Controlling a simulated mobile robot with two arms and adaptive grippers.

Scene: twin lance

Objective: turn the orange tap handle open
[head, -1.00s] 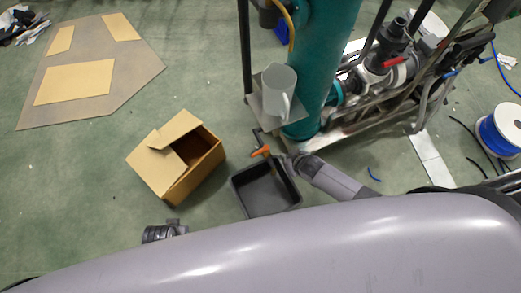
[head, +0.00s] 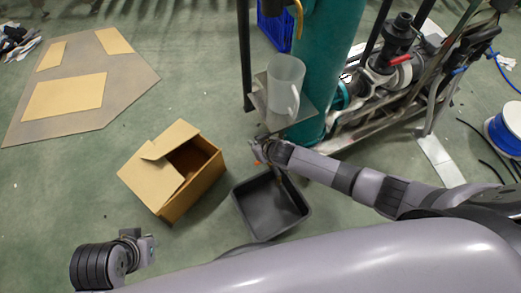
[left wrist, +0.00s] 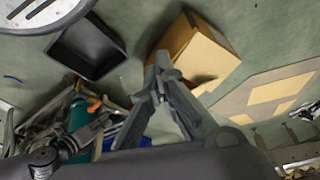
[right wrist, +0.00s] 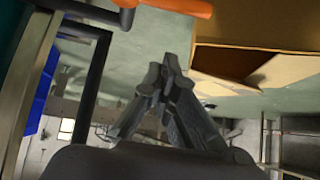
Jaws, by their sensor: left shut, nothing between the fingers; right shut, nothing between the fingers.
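The orange tap handle (head: 257,163) shows only as a small orange bit beside my right gripper, which hides most of it in the head view. In the right wrist view the orange handle (right wrist: 180,7) crosses the top edge, apart from the fingertips. It also shows in the left wrist view (left wrist: 94,104). My right gripper (head: 257,150) is shut and empty, close by the handle; whether it touches cannot be told. Its closed fingers (right wrist: 160,72) show in the right wrist view. My left gripper (head: 150,248) is shut and empty, low at the left, well away from the tap.
A black tray (head: 240,207) lies on the floor below the tap. An open cardboard box (head: 150,185) stands left of it. A grey jug (head: 284,85) stands on a shelf (head: 305,108) by the teal column (head: 330,45), above the tap.

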